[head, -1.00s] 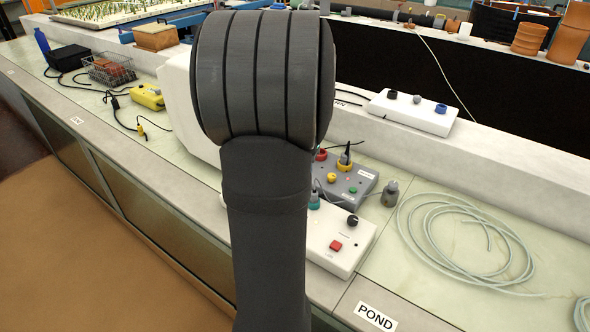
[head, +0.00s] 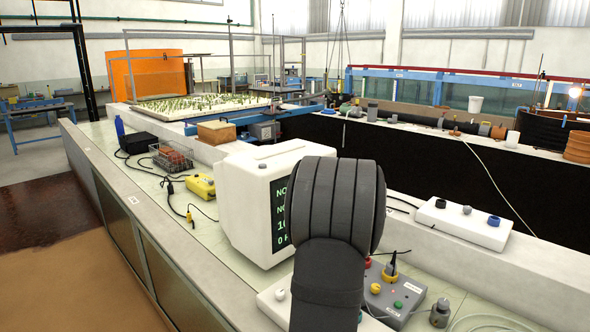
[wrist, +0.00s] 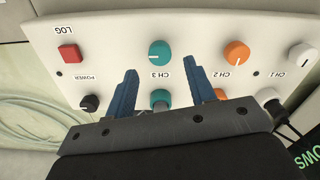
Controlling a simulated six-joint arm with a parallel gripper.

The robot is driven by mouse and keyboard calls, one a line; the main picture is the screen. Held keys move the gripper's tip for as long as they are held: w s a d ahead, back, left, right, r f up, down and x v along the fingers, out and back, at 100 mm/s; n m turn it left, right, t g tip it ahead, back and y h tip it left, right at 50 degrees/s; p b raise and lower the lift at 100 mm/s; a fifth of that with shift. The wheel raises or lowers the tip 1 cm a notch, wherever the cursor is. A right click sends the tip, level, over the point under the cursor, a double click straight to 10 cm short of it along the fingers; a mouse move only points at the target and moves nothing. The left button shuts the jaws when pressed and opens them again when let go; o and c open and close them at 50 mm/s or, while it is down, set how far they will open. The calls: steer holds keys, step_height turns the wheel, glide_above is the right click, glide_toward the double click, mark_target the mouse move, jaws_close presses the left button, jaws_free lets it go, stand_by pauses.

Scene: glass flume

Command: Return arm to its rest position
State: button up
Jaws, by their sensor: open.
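My gripper (wrist: 163,78) is open in the wrist view, its two blue fingers spread and nothing held between them. It hangs over a white control box (wrist: 110,45) with a red LOG button (wrist: 68,53), a teal CH 3 knob (wrist: 159,50) and an orange CH 2 knob (wrist: 236,53). A second teal part (wrist: 160,97) shows between the fingers, partly hidden by the gripper body; I cannot tell whether they touch it. In the head view my arm hides the gripper and most of the white box (head: 268,308).
A white monitor (head: 245,205) stands close behind my arm. A grey box (head: 395,300) with plugs and buttons sits to the right, beside a grey bottle-like item (head: 440,312). A white strip (head: 463,224) lies on the ledge.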

steer(key=shift+f, duration=2.15)
step_height(320, 180, up, 17)
step_height(320, 180, down, 17)
steer(key=shift+f, duration=0.2)
steer(key=shift+r+n, duration=0.2)
steer(key=shift+n, duration=0.7)
steer(key=n, duration=1)
steer(key=shift+n, duration=2.1)
